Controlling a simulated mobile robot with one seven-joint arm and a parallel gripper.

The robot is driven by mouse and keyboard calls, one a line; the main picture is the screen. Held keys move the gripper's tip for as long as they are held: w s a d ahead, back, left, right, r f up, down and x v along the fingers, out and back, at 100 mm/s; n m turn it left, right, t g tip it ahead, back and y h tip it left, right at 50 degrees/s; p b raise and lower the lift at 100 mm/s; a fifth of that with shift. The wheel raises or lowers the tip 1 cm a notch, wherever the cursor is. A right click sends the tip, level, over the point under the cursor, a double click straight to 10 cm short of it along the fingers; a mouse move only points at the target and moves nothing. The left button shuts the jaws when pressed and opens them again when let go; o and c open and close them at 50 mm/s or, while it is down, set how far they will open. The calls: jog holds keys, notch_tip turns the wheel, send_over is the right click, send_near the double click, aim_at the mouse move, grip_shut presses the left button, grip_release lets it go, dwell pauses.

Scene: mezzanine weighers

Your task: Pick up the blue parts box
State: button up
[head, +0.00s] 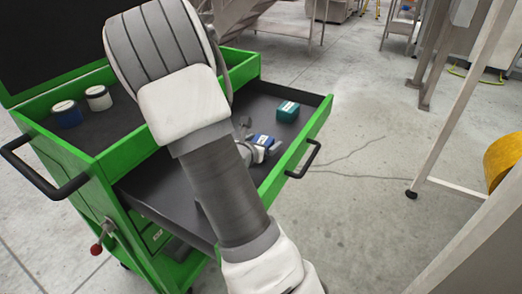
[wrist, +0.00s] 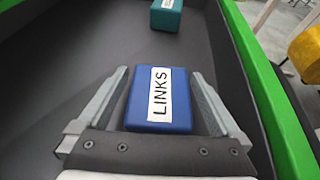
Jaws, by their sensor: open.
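The blue parts box (wrist: 137,112) has a white label reading LINKS. It lies in the open drawer of the green tool cart, and its blue and white top also shows in the head view (head: 264,141), partly hidden by my gripper. In the wrist view my gripper (wrist: 160,86) is open, with one finger on each side of the blue box. Small gaps show between the fingers and the box sides. In the head view my gripper (head: 246,140) is low in the drawer, mostly hidden behind my arm.
A teal box (head: 288,111) lies farther along in the drawer (head: 262,104), near its green right wall. The cart's upper tray (head: 95,150) holds two round containers, one blue (head: 67,114) and one dark with a white lid (head: 98,97). Open concrete floor lies to the right.

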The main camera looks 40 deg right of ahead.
jog(key=shift+w+d, duration=0.1)
jog(key=shift+d, duration=0.1)
jog(key=c, duration=1.4)
